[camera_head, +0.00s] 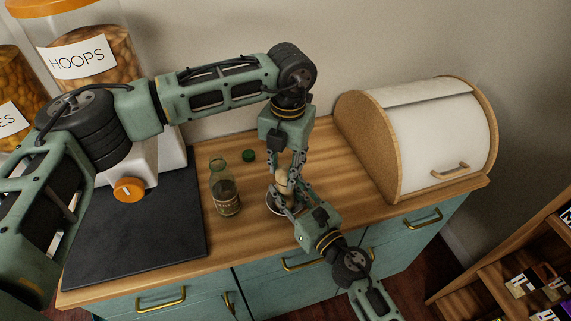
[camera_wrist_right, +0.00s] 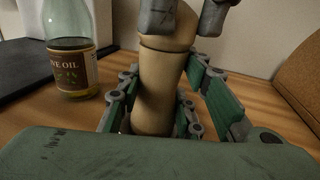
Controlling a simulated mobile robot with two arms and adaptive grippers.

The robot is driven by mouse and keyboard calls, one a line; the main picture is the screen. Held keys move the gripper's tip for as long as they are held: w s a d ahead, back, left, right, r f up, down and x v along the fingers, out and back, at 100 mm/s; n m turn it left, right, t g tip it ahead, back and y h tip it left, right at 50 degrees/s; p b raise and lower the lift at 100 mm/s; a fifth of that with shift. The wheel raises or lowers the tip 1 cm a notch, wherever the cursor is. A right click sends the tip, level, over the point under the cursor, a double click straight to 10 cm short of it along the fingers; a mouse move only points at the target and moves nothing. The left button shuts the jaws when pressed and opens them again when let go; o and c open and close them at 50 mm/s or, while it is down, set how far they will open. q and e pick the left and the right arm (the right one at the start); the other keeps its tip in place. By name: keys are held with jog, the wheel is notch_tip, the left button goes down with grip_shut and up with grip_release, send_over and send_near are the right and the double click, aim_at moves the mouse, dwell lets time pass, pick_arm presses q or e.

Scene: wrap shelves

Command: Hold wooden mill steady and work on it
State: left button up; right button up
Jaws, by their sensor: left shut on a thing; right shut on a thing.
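The wooden mill (camera_head: 282,181) stands upright on the counter, pale wood, between my two grippers. It also shows large in the right wrist view (camera_wrist_right: 156,95), with a dark seam line near its upper part. My left gripper (camera_head: 285,168) comes down from above and is shut on the mill's top; its fingertips show at the upper edge of the right wrist view (camera_wrist_right: 186,18). My right gripper (camera_head: 283,198) reaches in from the lower right and is shut around the mill's lower body. A round, pale-rimmed piece (camera_head: 272,203) shows at the mill's foot, partly hidden by the right gripper.
An olive oil bottle (camera_head: 225,190) stands left of the mill, with a small green cap (camera_head: 249,156) behind it. A bread bin (camera_head: 440,130) stands to the right. A dark slab (camera_head: 140,240) and dispensers with orange parts, one labelled HOOPS (camera_head: 80,57), are at left.

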aim_at(285, 168)
pick_arm(q)
jog(key=shift+w+a+r+n, duration=0.1)
jog(key=shift+w+a+n, duration=0.1)
jog(key=shift+n, duration=0.7)
pick_arm(e)
jog(key=shift+s+f, duration=0.15)
jog(key=shift+f, duration=0.2)
pick_arm(q)
jog(key=shift+s+a, duration=0.1)
pick_arm(e)
jog(key=shift+d, duration=0.1)
pick_arm(q)
jog(key=o, duration=0.9)
jog(key=shift+o, duration=0.8)
jog(key=shift+s, duration=0.1)
notch_tip(285, 168, up, 12)
jog(key=shift+d, duration=0.3)
